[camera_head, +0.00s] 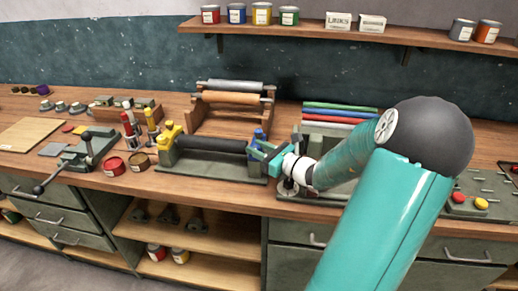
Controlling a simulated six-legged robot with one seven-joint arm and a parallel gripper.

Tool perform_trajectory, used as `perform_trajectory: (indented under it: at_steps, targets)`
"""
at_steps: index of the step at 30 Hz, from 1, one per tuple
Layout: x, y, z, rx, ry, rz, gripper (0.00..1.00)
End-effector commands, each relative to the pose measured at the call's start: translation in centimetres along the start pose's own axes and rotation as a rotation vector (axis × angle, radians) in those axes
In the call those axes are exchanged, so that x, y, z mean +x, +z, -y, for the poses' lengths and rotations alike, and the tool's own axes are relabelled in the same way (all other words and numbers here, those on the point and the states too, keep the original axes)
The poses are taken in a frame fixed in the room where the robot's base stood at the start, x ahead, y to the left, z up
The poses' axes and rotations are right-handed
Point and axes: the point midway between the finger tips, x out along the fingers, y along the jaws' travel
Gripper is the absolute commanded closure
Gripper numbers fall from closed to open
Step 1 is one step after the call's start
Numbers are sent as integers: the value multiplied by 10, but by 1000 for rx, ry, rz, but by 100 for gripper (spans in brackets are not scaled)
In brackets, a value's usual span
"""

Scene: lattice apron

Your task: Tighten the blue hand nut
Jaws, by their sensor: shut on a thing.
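A dark roller (212,145) lies across a grey-green stand (190,168) on the bench. A yellow fitting (168,136) is at its left end. My gripper (262,154) reaches in from the right and is shut on the blue hand nut. The exact contact of the fingers is too small to see clearly.
A hand-crank device (88,150) and two open tins (139,161) stand left of the stand. A wooden rack with rollers (232,98) stands behind. Colored bars (340,112) lie right, behind my arm. The wooden bench (215,192) has a narrow clear front strip.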

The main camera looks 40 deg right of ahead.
Motion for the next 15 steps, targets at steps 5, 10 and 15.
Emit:
perform_trajectory:
  at_steps: [5,10,15]
  targets:
    - [1,0,-4,1,-80,0,92]
    - [2,0,-6,1,-189,0,92]
    - [3,0,-7,0,-293,0,92]
